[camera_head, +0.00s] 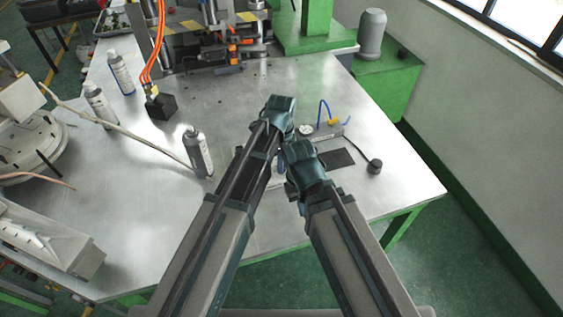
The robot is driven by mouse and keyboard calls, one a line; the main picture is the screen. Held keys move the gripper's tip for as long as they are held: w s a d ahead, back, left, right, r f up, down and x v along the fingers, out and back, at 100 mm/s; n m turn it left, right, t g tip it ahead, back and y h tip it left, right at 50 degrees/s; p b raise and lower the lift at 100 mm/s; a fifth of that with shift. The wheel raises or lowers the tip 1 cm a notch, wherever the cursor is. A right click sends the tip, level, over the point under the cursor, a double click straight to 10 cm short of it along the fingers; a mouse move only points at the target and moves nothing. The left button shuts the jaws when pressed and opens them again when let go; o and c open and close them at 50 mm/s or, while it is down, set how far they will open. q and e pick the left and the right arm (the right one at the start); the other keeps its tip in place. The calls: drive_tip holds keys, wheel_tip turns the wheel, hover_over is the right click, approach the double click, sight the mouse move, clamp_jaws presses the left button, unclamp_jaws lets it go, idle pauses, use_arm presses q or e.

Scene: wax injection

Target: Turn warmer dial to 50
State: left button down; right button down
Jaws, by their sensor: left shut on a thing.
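A small grey device (331,130) with a blue cord lies on the metal table, just right of my arms; it may be the warmer. A round pale part (306,130) shows at its left end, but no dial marks can be read. My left gripper (280,158) is beside the device, largely hidden by my arms. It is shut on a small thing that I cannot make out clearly. My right gripper (293,188) is close by, below and to the right of the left wrist. Its fingers are hidden, so its opening cannot be told.
A dark flat pad (337,159) and a small dark cylinder (375,166) lie right of my arms. A grey bottle (197,152) stands to the left, with more bottles behind. A machine (225,40) stands at the back. The table's right front (410,185) is clear.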

use_arm(q)
drive_tip(key=m, duration=0.4)
drive_tip(key=shift+m, duration=2.5)
drive_tip(key=c, duration=0.6)
unclamp_jaws()
drive_tip(key=shift+r, duration=0.1)
use_arm(e)
drive_tip(key=shift+r, duration=0.15)
use_arm(q)
wheel_tip(320, 180, up, 14)
drive_tip(key=p, duration=1.3)
drive_tip(key=shift+f+p, duration=0.2)
drive_tip(key=shift+p, duration=0.2)
use_arm(e)
wheel_tip(320, 180, up, 14)
drive_tip(key=shift+f, duration=0.25)
